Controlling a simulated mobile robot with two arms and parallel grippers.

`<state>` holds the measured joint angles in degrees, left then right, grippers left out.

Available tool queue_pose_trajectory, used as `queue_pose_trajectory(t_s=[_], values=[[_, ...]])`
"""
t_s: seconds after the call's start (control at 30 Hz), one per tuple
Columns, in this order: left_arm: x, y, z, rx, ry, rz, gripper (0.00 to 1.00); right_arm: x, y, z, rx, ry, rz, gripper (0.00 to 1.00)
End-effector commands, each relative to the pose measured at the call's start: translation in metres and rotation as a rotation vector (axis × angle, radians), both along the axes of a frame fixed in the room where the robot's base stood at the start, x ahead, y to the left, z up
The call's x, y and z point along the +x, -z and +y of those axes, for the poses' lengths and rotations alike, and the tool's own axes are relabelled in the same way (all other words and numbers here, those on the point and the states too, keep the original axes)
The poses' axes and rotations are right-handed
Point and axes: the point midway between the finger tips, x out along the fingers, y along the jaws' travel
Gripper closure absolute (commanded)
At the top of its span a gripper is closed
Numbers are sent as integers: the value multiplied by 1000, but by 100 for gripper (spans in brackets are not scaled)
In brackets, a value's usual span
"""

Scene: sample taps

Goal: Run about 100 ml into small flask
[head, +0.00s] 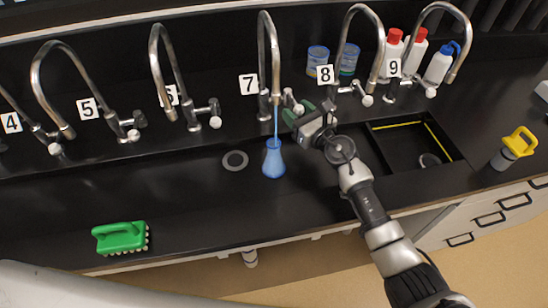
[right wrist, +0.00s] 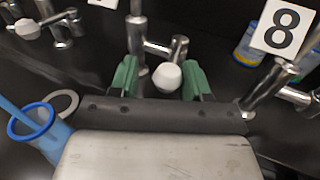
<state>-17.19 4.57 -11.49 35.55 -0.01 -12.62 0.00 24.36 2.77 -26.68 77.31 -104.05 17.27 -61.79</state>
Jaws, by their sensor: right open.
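The small flask (head: 273,163) stands upright on the black counter under the tap with sign 7 (head: 263,50). A thin blue stream (head: 276,122) runs from that spout into the flask's mouth. The flask looks blue; I cannot read its level or any marks. Its blue rim and neck show in the right wrist view (right wrist: 44,128). My right gripper (head: 297,112) is open, its green fingers on either side of the tap's white-tipped lever (right wrist: 168,76), with gaps visible on both sides. My left gripper is out of view.
A round drain (head: 235,160) lies left of the flask. More numbered taps stand along the back. A green brush (head: 120,238) lies at the front left. Right are a sunken black basin (head: 402,148), several bottles (head: 438,64) and a yellow-handled object (head: 515,147).

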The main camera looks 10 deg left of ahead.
Motion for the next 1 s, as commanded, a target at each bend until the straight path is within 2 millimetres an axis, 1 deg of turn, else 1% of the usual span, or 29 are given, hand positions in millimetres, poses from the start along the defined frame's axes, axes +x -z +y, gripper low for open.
queue_pose_trajectory(t_s=[0.03, 0.07, 0.1, 0.3, 0.47, 0.67, 1.0], values=[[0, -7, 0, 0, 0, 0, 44, -4, -3, 6, 1, -3, 2, 53], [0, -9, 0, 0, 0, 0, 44, -6, -4, 9, 1, -3, 2, 53], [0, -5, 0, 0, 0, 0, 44, -4, -1, 7, 0, 0, 0, 53], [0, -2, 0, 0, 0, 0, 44, -1, 0, 3, 0, -1, 0, 53], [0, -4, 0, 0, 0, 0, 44, -3, 0, -2, -2, 0, 1, 53], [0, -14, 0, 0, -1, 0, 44, -20, -2, -16, -1, -1, 2, 53], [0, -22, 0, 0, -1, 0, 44, -49, -1, -41, -1, -1, 1, 53]])
